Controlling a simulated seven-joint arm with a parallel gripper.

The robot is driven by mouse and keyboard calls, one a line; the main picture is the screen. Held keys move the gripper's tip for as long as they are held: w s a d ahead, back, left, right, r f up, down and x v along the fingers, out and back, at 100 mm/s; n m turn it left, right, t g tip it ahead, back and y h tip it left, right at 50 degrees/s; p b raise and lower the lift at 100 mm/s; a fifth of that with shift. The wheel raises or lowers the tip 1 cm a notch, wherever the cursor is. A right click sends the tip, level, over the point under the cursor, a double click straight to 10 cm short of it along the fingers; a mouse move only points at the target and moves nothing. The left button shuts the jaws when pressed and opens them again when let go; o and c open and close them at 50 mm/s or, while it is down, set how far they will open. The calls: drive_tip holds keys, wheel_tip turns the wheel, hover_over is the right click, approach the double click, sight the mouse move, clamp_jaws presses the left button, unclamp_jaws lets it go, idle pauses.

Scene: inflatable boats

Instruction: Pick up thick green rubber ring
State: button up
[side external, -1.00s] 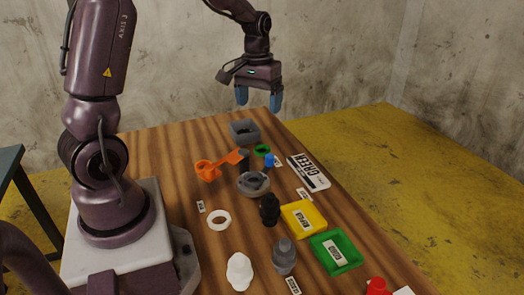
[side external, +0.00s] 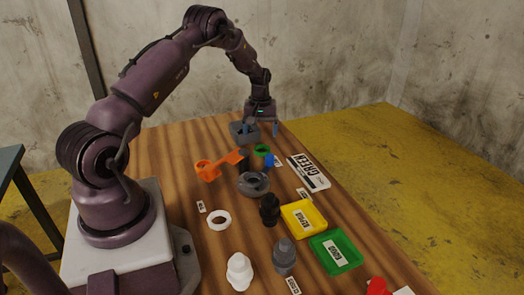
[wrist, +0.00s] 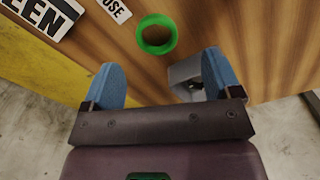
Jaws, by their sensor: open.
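The thick green rubber ring (side external: 262,150) lies flat on the wooden table, toward its far end. In the wrist view the green ring (wrist: 156,34) shows whole, ahead of the gap between my fingertips. My gripper (side external: 260,130) is open and empty, with blue fingers, above the far end of the table. In the wrist view my gripper (wrist: 158,75) has its two blue fingers spread wide apart, with the ring beyond them and not touching.
A grey square bin (side external: 238,137) stands beside my gripper; in the wrist view the grey bin (wrist: 185,76) is partly behind the right finger. An orange part (side external: 208,170), a grey ring-shaped part (side external: 252,186) and a blue part (side external: 270,161) sit nearby. A GREEN label card (side external: 308,172) lies to the right.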

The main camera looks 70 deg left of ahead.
sight(262, 145)
drive_tip(key=f, duration=0.6)
drive_tip(key=shift+w+a+f, duration=0.15)
drive_tip(key=shift+w+f, duration=0.1)
drive_tip(key=shift+w, duration=0.1)
drive_tip(key=c, duration=1)
